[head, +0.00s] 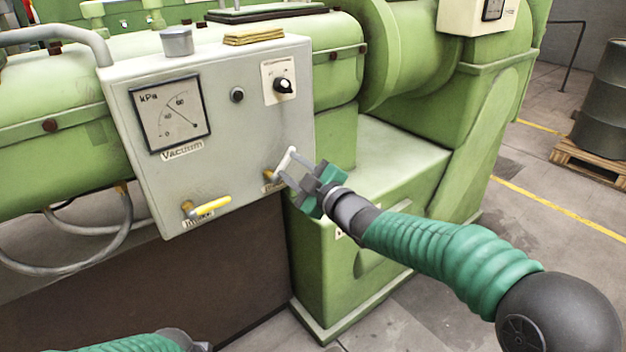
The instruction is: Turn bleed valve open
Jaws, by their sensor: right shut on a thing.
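The grey vacuum panel (225,130) is fixed to the front of the green extruder. The handle's exact angle is hard to tell. My left forearm shows at the bottom edge; its gripper is out of the picture.
A second yellow-handled valve (207,207) sits at the panel's lower left, its handle nearly level. A pressure gauge (171,114), a black button and a black rotary knob (284,86) are above. A barrel on a pallet (590,158) stands far right.

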